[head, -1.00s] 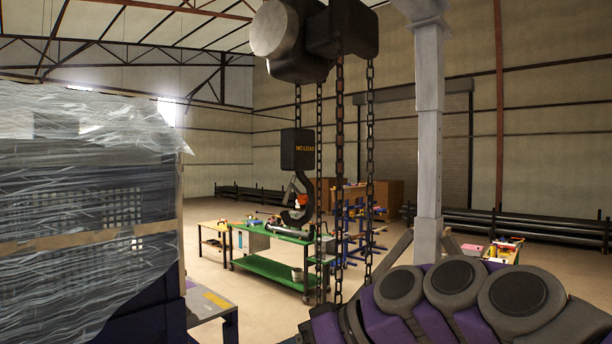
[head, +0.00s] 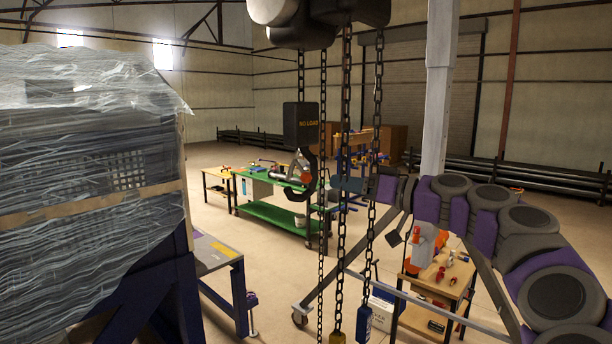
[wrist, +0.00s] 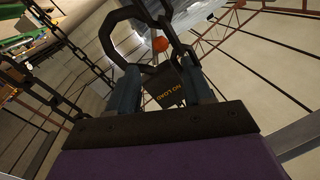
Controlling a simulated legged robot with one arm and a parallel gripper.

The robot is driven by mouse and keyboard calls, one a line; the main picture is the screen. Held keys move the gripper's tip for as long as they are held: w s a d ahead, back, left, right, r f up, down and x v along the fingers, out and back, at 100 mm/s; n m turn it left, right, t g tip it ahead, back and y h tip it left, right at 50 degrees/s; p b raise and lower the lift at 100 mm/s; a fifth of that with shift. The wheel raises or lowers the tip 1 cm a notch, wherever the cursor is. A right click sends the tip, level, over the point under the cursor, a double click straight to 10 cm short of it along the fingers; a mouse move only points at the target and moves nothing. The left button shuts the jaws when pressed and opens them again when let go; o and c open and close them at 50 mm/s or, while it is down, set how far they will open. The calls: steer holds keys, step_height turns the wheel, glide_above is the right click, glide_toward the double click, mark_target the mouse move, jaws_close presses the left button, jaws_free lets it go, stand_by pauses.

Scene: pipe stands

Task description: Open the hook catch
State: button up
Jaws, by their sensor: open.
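The dark hook (head: 311,167) hangs under the black block (head: 300,125) marked "NO LOAD". A grey catch piece (head: 298,166) shows at its mouth in the head view, small and partly hidden by chain. My gripper (head: 338,184) is just right of the hook, at the end of my raised arm. In the wrist view the fingers of my gripper (wrist: 162,82) are apart, with the block (wrist: 170,88) seen between them. The dark hook curve (wrist: 112,38) and an orange ball (wrist: 160,44) show beyond the fingertips. I cannot tell whether a finger touches the catch.
Several chains (head: 342,230) hang close to my arm. A wrapped load (head: 85,180) stands on a dark frame at left. A green workbench (head: 270,215) stands behind, and a small wooden table (head: 440,285) with items is at lower right. Open floor lies between.

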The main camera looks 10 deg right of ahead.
mark_target(306, 178)
steer(key=p+x, duration=0.1)
steer(key=x, duration=0.8)
steer(key=shift+w+f, duration=0.15)
steer(key=shift+p+x, duration=0.35)
steer(key=shift+x, duration=0.4)
steer(key=shift+a, duration=0.1)
jaws_close()
